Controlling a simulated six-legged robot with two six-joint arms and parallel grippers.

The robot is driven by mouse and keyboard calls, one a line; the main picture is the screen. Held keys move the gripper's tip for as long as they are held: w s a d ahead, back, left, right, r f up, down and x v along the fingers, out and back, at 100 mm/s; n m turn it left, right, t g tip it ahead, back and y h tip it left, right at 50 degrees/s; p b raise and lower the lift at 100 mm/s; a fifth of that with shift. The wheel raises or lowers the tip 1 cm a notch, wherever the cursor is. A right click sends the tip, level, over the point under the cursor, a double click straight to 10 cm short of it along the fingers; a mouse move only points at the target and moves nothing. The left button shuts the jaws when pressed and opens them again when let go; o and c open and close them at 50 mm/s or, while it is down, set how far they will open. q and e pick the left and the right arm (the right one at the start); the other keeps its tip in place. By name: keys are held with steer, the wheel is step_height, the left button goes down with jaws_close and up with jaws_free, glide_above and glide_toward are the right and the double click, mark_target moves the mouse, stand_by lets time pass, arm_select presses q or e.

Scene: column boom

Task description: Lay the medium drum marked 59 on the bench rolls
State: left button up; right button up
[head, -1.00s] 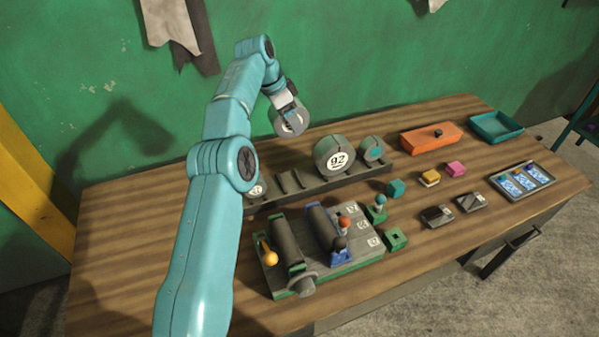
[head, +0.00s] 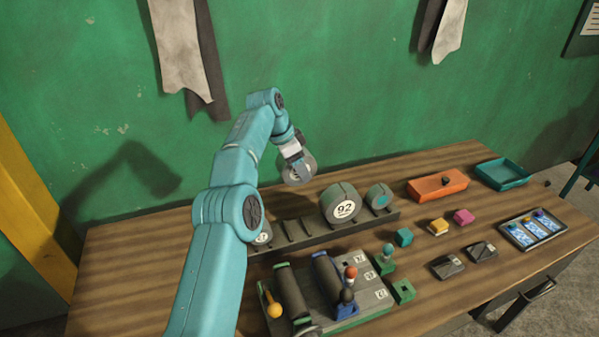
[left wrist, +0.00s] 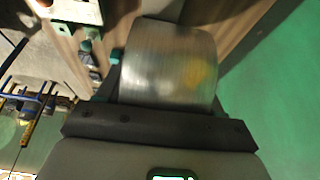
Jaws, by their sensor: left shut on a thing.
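My left gripper (head: 292,158) is shut on a grey metal drum (head: 301,170) and holds it in the air above the rack. Its round face is partly covered by the jaw, and its number is not readable. In the left wrist view the drum (left wrist: 172,62) fills the space between the fingers. The bench rolls (head: 291,290), dark rollers on a grey and green base, stand at the front of the bench, lower than the gripper, with nothing lying on them. The right gripper is not in view.
The rack (head: 365,222) holds a large drum marked 92 (head: 340,203), a small drum with a teal face (head: 379,197) and another drum (head: 262,235) partly behind my arm. An orange box (head: 438,187), a teal tray (head: 502,174) and small blocks occupy the right side.

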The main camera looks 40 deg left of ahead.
arm_select(q)
steer(key=shift+w+a, duration=0.1)
steer(key=shift+w, duration=0.05)
steer(key=shift+f, duration=0.25)
steer(key=shift+f, duration=0.1)
stand_by(0.3)
